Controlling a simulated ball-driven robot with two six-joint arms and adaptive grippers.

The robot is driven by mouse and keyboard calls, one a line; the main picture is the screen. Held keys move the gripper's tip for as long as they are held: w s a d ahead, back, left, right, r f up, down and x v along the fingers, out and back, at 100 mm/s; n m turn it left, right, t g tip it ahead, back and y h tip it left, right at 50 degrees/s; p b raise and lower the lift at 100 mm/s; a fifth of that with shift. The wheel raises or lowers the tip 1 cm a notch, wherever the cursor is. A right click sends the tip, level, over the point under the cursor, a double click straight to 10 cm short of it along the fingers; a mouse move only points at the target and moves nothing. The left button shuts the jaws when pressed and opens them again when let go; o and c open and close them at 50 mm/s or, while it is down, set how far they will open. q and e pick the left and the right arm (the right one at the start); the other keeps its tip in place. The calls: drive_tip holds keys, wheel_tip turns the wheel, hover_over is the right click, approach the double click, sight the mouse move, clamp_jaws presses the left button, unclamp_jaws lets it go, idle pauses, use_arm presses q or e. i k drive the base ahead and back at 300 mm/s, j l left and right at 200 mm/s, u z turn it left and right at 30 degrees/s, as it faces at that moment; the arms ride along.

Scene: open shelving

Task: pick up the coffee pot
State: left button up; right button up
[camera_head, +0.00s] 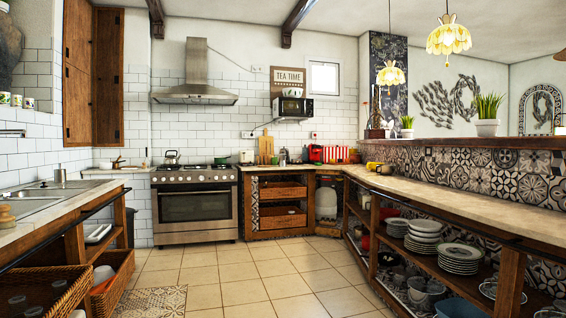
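Neither of my grippers shows in the head view. I cannot pick out a coffee pot for certain. A small metallic pot-like item (283,157) stands on the back counter, right of the wooden cutting boards; it is too small to tell what it is. A kettle (171,156) with a raised handle sits on the left rear of the stove top.
The stove (195,205) stands against the back wall. A long counter (470,198) runs along the right, with stacked plates (459,258) on the open shelf below. A sink counter (55,195) and wicker baskets (40,290) are at left.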

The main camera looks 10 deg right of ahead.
sight(282, 157)
drive_tip(key=i+l+z, duration=0.25)
drive_tip(key=i, duration=0.25)
drive_tip(key=i+j+z, duration=0.1)
drive_tip(key=i+z, duration=0.15)
drive_tip(key=i, duration=5.05)
drive_tip(key=i+u, duration=0.1)
drive_tip(key=i, duration=0.6)
drive_tip(key=i+l+u, duration=0.1)
drive_tip(key=i, duration=0.6)
